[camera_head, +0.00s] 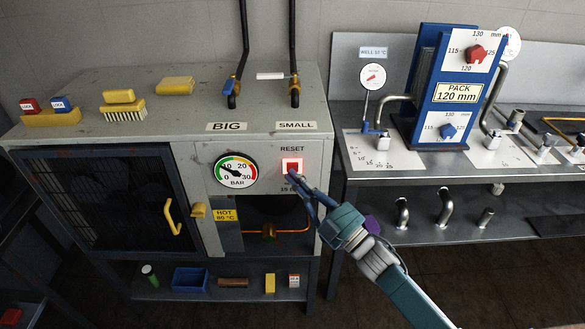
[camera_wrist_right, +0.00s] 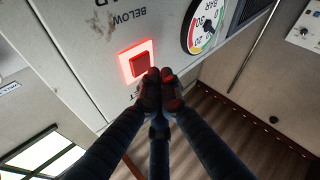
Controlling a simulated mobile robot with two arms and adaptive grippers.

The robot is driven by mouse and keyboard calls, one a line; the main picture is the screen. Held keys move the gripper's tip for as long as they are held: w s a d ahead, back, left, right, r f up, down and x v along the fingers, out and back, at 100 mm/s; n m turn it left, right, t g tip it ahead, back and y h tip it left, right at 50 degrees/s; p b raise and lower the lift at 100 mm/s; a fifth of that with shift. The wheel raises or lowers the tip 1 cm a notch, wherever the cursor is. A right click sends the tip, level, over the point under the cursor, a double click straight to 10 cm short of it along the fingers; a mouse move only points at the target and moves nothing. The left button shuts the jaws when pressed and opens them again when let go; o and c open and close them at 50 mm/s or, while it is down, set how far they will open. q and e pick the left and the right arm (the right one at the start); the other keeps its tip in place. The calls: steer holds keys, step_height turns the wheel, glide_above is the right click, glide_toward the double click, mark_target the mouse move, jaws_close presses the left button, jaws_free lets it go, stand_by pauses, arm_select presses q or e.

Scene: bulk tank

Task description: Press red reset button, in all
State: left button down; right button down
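The red reset button (camera_head: 292,165) glows on the front panel of the grey cabinet, under the RESET label. Its lit surround also shows in the right wrist view, with the red button (camera_wrist_right: 140,62) in its middle. My right gripper (camera_head: 293,178) reaches in from the lower right, with its fingertips at the button's lower edge. In the right wrist view the fingertips (camera_wrist_right: 158,78) are together with nothing between them. They overlap the button's corner, and I cannot tell whether they touch it. My left gripper is not in view.
A pressure gauge (camera_head: 236,174) is left of the button. Two pipes with brass valves (camera_head: 233,86) rise from the cabinet top, where brushes (camera_head: 124,110) lie. A yellow door handle (camera_head: 172,217) sticks out at the left. A bench (camera_head: 450,170) with a blue plate pack (camera_head: 440,90) stands to the right.

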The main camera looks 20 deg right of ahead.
steer(key=shift+w, duration=0.1)
steer(key=shift+w+d, duration=0.1)
steer(key=shift+w, duration=0.25)
steer(key=shift+w+d, duration=0.15)
steer(key=shift+w, duration=0.2)
stand_by(0.9)
steer(key=shift+s, duration=0.1)
steer(key=shift+s+a+r, duration=0.1)
steer(key=shift+s+a, duration=0.15)
steer(key=shift+s, duration=0.45)
steer(key=s+p, duration=0.1)
steer(key=s, duration=0.1)
steer(key=s+a+p, duration=0.1)
steer(key=s, duration=0.1)
steer(key=shift+s+a+p, duration=0.2)
steer(key=shift+s+p, duration=0.1)
steer(key=shift+s, duration=0.1)
